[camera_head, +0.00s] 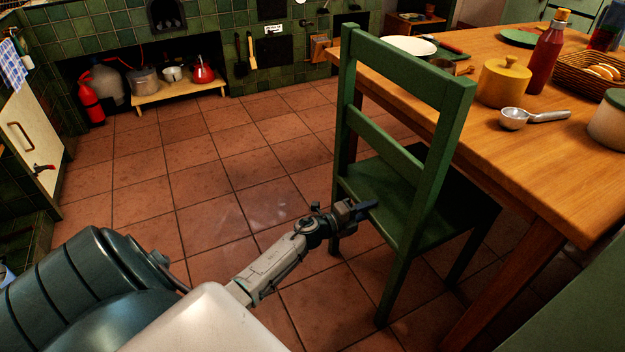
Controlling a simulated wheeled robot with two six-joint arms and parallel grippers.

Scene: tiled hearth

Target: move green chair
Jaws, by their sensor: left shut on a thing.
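The green chair (412,195) stands upright on the tiled floor beside the wooden table, its backrest toward me and its seat partly under the table's edge. My left gripper (362,208) reaches in from the lower left and is shut on the chair at the left side of its seat, below the backrest. The exact contact is small and dark. My right gripper is not in view.
The wooden table (565,165) on the right carries a yellow pot (503,82), a red bottle (547,55), a scoop (533,117) and a basket (590,75). A fire extinguisher (90,100) and a low wooden bench (180,92) stand at the back left. The left floor is clear.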

